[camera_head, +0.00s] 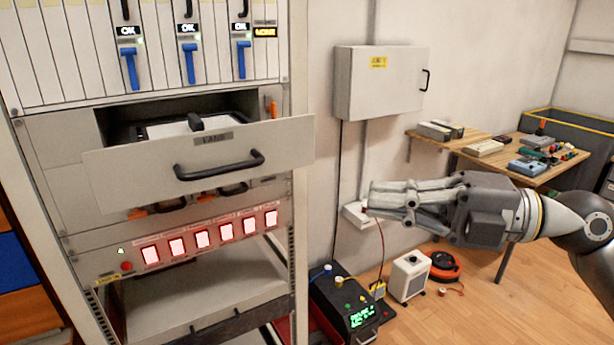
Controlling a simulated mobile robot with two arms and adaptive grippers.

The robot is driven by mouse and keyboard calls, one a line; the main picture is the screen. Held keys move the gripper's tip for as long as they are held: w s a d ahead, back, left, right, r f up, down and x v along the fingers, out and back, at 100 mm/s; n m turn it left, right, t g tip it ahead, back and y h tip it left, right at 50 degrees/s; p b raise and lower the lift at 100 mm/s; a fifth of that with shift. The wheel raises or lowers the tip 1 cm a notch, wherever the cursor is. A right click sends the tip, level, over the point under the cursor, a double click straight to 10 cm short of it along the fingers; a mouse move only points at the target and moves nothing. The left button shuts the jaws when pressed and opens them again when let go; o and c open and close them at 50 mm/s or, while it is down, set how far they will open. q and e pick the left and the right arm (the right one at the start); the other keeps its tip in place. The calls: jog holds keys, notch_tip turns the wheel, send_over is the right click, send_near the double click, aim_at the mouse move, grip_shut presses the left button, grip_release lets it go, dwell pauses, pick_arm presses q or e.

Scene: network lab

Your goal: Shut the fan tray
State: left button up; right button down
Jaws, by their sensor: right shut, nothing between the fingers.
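The fan tray (120,179) is a light grey drawer with a wide front panel and a black bar handle (220,166). It is pulled out of the rack, and a dark opening with parts inside shows above its front panel. My right gripper (370,197) comes in from the right with its fingers shut and empty. In the picture it is to the right of the tray front and a little lower, apart from it. My left gripper is not in view.
The rack (298,225) has cards with blue levers above the tray and a row of lit red-framed buttons (205,240) below. A wall box (385,85) hangs behind. A bench (550,172) with devices is at right. A black unit (345,305) and a white heater-like box (410,276) stand on the floor.

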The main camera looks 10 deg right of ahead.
pick_arm(q)
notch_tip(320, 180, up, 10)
jog(key=p, duration=0.9)
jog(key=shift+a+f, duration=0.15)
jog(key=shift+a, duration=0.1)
pick_arm(e)
jog(key=w+d+x, duration=0.1)
jog(key=w+x, duration=0.1)
jog(key=x, duration=0.9)
jog(key=shift+w, duration=0.35)
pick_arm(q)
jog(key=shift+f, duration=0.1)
pick_arm(e)
jog(key=shift+a, duration=0.1)
